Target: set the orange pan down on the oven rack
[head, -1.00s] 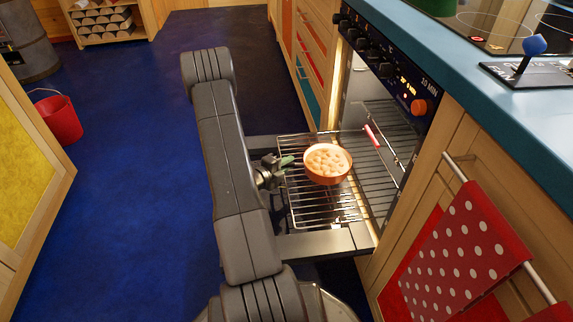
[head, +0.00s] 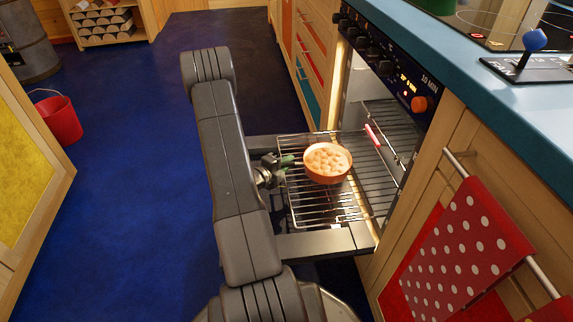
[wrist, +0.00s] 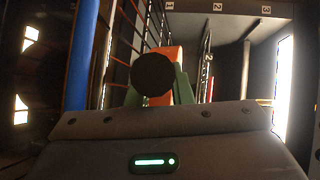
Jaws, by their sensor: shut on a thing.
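The orange pan (head: 327,163), round and filled with pale lumps, is at the pulled-out oven rack (head: 306,211) in the head view. I cannot tell whether its base touches the wires. My gripper (head: 285,161) is to the left of the pan, shut on its handle. In the wrist view my gripper (wrist: 160,92) has green fingers around a dark round handle end, which hides most of the orange pan (wrist: 171,57) behind it. Rack wires (wrist: 130,40) run to the left of the pan there.
The oven door (head: 318,243) is open below the rack. A pink-red handled thing (head: 373,136) lies at the rack's far right side. A polka-dot towel (head: 465,245) hangs at the right. A red bucket (head: 58,118) stands on the open blue floor at the left.

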